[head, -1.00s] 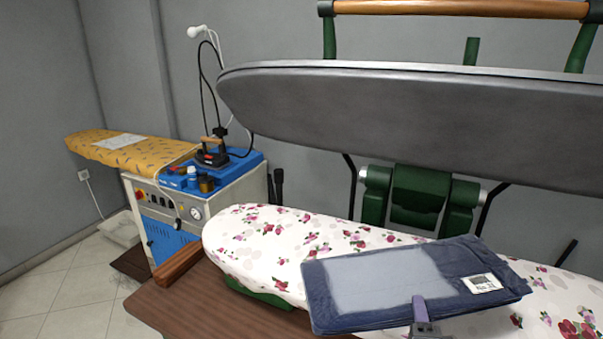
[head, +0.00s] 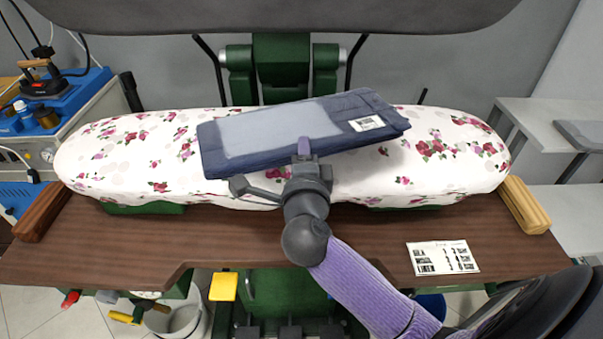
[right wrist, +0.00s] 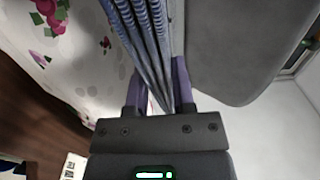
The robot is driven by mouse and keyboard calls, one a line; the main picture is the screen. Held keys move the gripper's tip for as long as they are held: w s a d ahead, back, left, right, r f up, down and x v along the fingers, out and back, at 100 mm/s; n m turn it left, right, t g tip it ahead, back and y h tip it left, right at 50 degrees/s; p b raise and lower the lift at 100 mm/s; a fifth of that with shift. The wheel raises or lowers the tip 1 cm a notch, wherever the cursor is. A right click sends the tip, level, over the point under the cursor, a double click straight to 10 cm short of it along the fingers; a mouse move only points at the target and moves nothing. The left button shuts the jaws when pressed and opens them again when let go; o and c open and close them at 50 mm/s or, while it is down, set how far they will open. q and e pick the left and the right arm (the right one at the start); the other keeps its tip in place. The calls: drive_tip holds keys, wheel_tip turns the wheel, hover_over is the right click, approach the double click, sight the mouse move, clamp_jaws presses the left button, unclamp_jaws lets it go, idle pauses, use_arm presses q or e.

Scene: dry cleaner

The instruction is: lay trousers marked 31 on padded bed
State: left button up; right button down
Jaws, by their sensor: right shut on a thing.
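The folded blue trousers (head: 270,133) with a paler patch and a white label (head: 367,123) are over the middle of the flowered padded bed (head: 120,150) in the head view. The number on the label is too small to read. My right gripper (head: 304,152) is shut on the near edge of the trousers. In the right wrist view the fingers (right wrist: 158,95) pinch the layered folds of the trousers (right wrist: 145,40). I cannot tell whether the trousers touch the bed. My left gripper is not in view.
The grey upper press plate (head: 280,15) is raised above the bed. A brown wooden table (head: 235,235) runs along the front, with a printed card (head: 442,257) at its right. A blue-topped ironing unit (head: 60,100) stands at the left.

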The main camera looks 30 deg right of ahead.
wheel_tip(320, 180, down, 8)
drive_tip(key=b, duration=0.4)
drive_tip(key=shift+f, duration=0.25)
drive_tip(key=shift+c, duration=2.3)
unclamp_jaws()
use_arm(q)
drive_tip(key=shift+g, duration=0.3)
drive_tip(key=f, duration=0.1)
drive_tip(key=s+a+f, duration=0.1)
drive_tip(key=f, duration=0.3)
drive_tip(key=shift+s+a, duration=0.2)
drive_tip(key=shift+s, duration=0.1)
